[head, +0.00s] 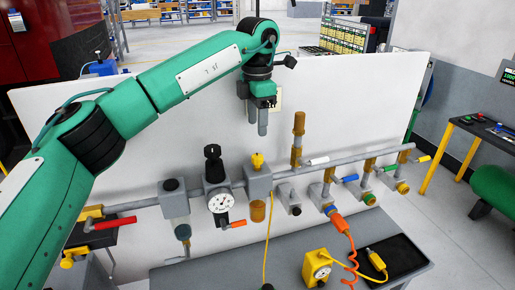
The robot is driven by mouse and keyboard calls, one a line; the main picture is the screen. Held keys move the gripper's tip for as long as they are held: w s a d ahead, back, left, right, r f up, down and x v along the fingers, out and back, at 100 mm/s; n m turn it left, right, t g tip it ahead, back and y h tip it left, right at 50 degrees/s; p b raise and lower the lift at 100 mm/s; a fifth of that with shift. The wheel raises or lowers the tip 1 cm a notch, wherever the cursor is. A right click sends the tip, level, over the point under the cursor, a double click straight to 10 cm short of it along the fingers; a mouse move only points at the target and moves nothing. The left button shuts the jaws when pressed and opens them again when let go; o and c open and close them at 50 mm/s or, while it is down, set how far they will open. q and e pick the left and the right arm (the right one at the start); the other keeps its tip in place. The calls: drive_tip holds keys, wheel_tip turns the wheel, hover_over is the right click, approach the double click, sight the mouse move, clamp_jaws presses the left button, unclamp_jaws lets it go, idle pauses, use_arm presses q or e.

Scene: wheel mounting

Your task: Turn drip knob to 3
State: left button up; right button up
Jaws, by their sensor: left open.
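The yellow knob (257,160), which looks like the drip knob, stands on top of a grey block (258,182) with an amber bowl (258,211) below it, on the pipe line. Any numbers around the knob are too small to read. My left gripper (258,124) points down above the yellow knob, apart from it. Its two grey fingers are open with nothing between them. My right gripper is not in view.
A regulator with a black knob (212,151) and round gauge (221,202) stands just left. Upright brown-capped pipe (299,135) and several coloured valve handles are to the right. A white panel (340,95) stands behind. A yellow gauge box (318,268) sits on the grey bench (215,272).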

sight(257, 156)
use_arm(q)
wheel_tip(257, 156, down, 9)
drive_tip(key=p, duration=0.3)
drive_tip(key=shift+f, duration=0.4)
drive_tip(key=shift+c, duration=0.4)
